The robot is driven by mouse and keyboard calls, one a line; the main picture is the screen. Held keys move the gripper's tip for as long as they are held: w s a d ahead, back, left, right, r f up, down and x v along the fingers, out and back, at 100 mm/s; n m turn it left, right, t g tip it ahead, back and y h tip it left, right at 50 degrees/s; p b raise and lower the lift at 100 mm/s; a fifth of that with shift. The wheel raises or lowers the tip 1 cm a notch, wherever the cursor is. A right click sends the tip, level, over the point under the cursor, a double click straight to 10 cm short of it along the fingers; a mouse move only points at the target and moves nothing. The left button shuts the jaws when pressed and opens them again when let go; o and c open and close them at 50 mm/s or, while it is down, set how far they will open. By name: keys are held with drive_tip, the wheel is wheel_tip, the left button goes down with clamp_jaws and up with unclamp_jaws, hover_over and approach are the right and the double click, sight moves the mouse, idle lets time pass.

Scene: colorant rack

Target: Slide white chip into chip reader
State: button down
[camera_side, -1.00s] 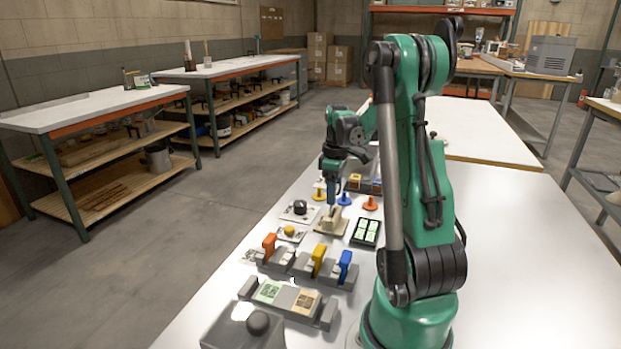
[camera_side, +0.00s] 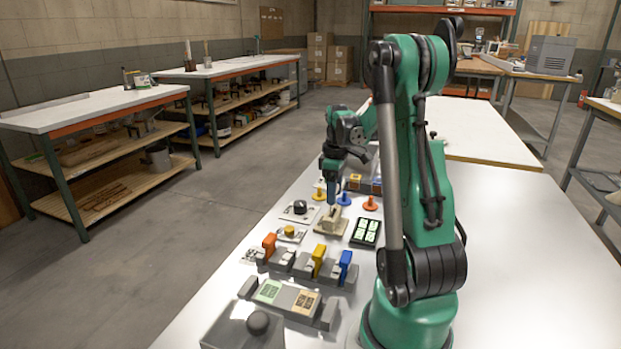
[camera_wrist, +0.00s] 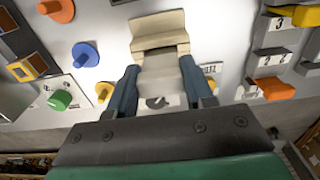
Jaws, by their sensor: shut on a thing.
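The beige chip reader (camera_side: 331,222) sits on the white table in the side view. In the wrist view the reader (camera_wrist: 160,32) is just beyond my fingertips. My gripper (camera_side: 331,188) points down over the reader. In the wrist view my gripper (camera_wrist: 159,72) has one dark blue finger on each side of the pale white chip (camera_wrist: 160,68) and is shut on it. The chip's far end meets or overlaps the reader's near edge; I cannot tell how deep it sits. In the side view the chip is too small to make out clearly.
A black pad with pale green keys (camera_side: 365,233) stands close right of the reader. Orange (camera_side: 370,203) and blue (camera_side: 344,199) pegs stand behind. A black knob (camera_side: 300,207) is at left. Coloured levers (camera_side: 319,259) stand in front. The table's right side is clear.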

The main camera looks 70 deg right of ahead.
drive_tip(key=shift+f, duration=1.8)
drive_tip(key=shift+c, duration=1.3)
unclamp_jaws()
drive_tip(key=shift+r, duration=2.85)
drive_tip(key=shift+w+a, duration=0.1)
